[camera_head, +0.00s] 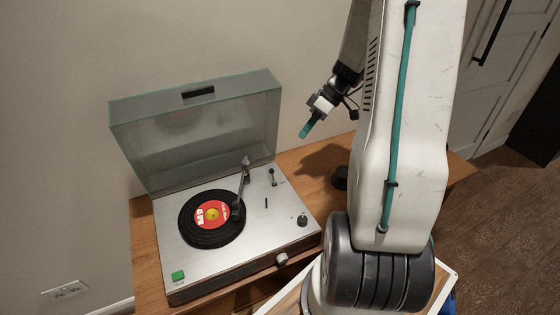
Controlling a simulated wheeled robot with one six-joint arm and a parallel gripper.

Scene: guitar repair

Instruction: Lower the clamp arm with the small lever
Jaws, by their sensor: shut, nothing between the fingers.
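A silver turntable (203,267) stands on the wooden table, with a black record with a red label (211,214) on its platter. The tonearm (242,188), the only arm-like part seen on it, reaches from the back to over the record's right side. I cannot tell whether its head touches the record. A small dark lever (272,177) stands upright right of the tonearm's base. A short dark lever or slot (266,202) lies in front of it. My gripper (305,131), with teal fingertips, is shut and empty, in the air above and right of the turntable.
The clear dust cover (200,130) is raised at the back of the turntable. A dark knob (302,220) and a green button (178,275) sit on its deck. A small black object (341,178) is on the wooden table (146,245). The wall is close behind.

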